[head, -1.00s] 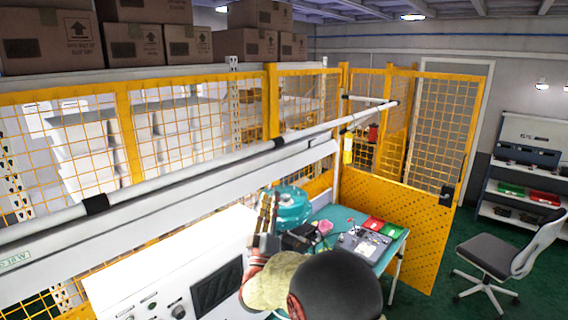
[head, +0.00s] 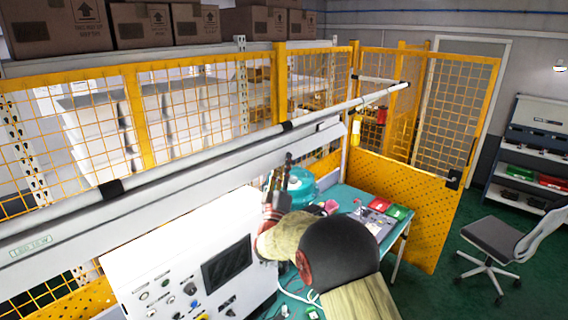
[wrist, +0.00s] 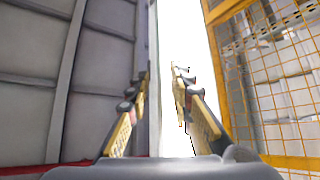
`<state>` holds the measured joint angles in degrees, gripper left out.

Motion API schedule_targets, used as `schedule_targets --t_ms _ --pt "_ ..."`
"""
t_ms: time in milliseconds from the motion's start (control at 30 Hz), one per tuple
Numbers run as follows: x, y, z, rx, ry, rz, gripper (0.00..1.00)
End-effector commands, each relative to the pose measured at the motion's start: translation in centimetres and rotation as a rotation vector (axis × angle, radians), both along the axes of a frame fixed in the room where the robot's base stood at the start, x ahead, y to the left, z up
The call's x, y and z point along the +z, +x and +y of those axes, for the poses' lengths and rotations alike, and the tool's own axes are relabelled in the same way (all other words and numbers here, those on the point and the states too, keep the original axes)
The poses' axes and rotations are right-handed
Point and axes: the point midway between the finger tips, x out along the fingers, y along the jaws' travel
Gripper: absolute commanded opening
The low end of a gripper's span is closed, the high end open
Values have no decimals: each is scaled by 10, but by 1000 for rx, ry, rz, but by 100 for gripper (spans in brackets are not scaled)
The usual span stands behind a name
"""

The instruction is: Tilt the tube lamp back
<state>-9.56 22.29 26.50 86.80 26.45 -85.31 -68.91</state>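The tube lamp (head: 200,178) is a long white housing with a round bar and black clamps along its top, running from lower left to upper right in the head view. My gripper (head: 284,163) is at the lamp's lower edge, towards its right half, with its fingers pointing up. In the wrist view my gripper (wrist: 163,85) has its two fingers apart, and a bright white strip of the lamp (wrist: 169,40) shows between and beyond them. I cannot tell whether the fingers touch the lamp.
A white control panel (head: 160,275) with knobs and a dark screen stands below the lamp. A green table (head: 345,197) with a teal round device (head: 300,188) is behind my arm. Yellow mesh fencing (head: 210,105) stands behind the lamp. A chair (head: 495,240) is at right.

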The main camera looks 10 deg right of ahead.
Motion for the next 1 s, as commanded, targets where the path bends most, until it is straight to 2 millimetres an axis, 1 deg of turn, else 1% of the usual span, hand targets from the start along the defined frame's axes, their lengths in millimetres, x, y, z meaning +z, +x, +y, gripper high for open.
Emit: schedule_targets --t_ms 67,433,1000 --pt "0 0 0 0 0 0 22" --pt "0 0 0 0 0 0 1" --pt "-1 0 0 1 1 0 0"
